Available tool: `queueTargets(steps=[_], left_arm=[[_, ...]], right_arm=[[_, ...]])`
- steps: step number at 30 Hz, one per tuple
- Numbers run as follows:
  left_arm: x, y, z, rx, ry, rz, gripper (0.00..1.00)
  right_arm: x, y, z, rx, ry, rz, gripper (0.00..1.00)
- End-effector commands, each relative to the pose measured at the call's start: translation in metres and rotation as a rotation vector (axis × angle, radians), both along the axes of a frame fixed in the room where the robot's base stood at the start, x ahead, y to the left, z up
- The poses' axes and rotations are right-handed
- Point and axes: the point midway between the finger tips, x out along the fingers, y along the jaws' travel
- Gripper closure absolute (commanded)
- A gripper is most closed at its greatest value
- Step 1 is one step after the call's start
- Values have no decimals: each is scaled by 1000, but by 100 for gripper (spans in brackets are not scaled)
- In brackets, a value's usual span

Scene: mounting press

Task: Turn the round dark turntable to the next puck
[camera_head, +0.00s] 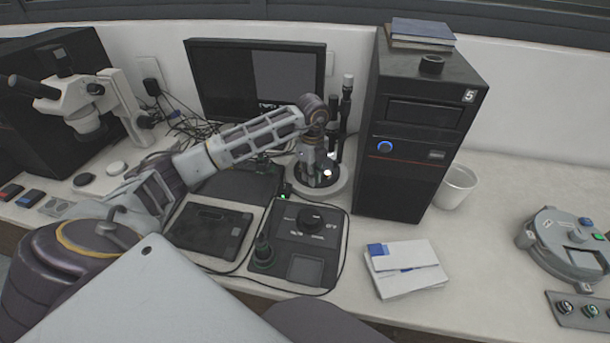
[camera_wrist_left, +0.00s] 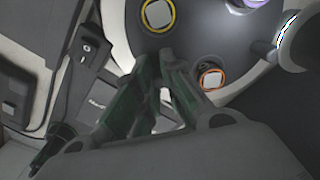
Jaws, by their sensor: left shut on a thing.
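The round dark turntable (camera_head: 301,176) sits in a pale ring base (camera_head: 338,187) in front of the monitor, left of the black tower. In the left wrist view the turntable (camera_wrist_left: 215,40) fills the top right. It carries a yellow-ringed puck (camera_wrist_left: 158,14), an orange-ringed puck (camera_wrist_left: 212,78) and a purple-edged one (camera_wrist_left: 246,4) at the top edge. My left gripper (camera_head: 318,173) points down over the turntable. In the left wrist view its green fingers (camera_wrist_left: 168,62) come together at the disc, between the yellow and orange pucks. They hide what they grip there. My right gripper is not in view.
The black tower (camera_head: 415,150) stands close right of the turntable, and the monitor (camera_head: 255,80) is behind. A dark control box (camera_head: 297,243) with a cable lies in front. White papers (camera_head: 405,268) and a white cup (camera_head: 456,187) are to the right.

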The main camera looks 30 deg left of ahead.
Motion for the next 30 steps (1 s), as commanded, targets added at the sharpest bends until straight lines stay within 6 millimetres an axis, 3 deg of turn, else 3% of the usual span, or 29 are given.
queueTargets(steps=[14, 15, 20, 26, 30], left_arm=[[4, -2, 4, -1, -11, 3, 100], [4, -2, 4, -1, -11, 3, 86], [4, -2, 3, 0, -8, 2, 65], [3, -2, 1, 0, -4, 1, 65], [2, -2, 1, 0, -3, 1, 65]], right_arm=[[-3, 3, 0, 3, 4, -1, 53], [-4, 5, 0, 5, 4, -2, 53], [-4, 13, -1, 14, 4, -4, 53], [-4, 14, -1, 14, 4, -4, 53], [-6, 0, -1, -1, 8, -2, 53]])
